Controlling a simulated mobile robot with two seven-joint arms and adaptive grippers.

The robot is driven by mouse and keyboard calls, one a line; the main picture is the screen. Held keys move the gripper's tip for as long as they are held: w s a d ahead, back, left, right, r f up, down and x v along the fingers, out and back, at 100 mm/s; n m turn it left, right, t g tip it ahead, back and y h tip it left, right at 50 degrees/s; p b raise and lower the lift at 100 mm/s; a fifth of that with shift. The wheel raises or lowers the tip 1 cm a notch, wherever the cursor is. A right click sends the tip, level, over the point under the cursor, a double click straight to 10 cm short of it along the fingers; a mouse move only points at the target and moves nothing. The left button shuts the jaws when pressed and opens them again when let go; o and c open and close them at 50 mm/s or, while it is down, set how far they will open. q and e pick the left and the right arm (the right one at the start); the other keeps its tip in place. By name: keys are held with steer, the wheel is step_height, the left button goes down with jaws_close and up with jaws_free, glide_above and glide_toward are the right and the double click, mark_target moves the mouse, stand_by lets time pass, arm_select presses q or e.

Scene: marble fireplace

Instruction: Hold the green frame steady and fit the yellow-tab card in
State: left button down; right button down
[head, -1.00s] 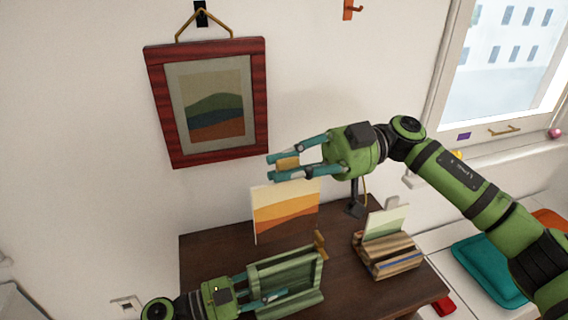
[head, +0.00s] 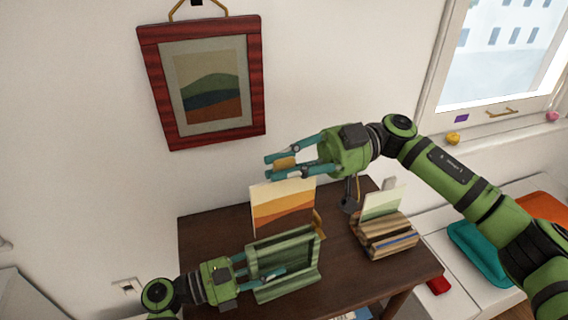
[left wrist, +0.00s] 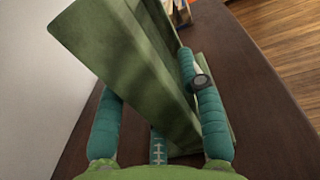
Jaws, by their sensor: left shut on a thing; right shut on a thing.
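The green frame (head: 312,270) stands on the dark wooden table, leaning back. My left gripper (head: 260,266) is shut on its left side; in the left wrist view (left wrist: 155,125) the fingers lie on either side of the frame's green panel (left wrist: 125,45). The card (head: 283,208), with cream, orange and brown bands, hangs upright from its yellow tab (head: 285,163). My right gripper (head: 270,166) is shut on that tab. The card's lower edge is just above or behind the frame's top edge in the head view; I cannot tell whether they touch.
A striped wooden holder (head: 388,244) with another card (head: 382,204) stands right on the table (head: 215,235). A dark stand (head: 349,198) is behind it. A red-framed picture (head: 153,85) hangs on the wall. The table's left part is clear.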

mark_target(284, 187)
steer(key=shift+f, duration=0.15)
steer(key=shift+f, duration=5.1)
steer(key=c, duration=1.1)
jaws_free()
steer(key=o, duration=0.4)
steer(key=shift+o, duration=0.2)
steer(key=shift+r, duration=3.05)
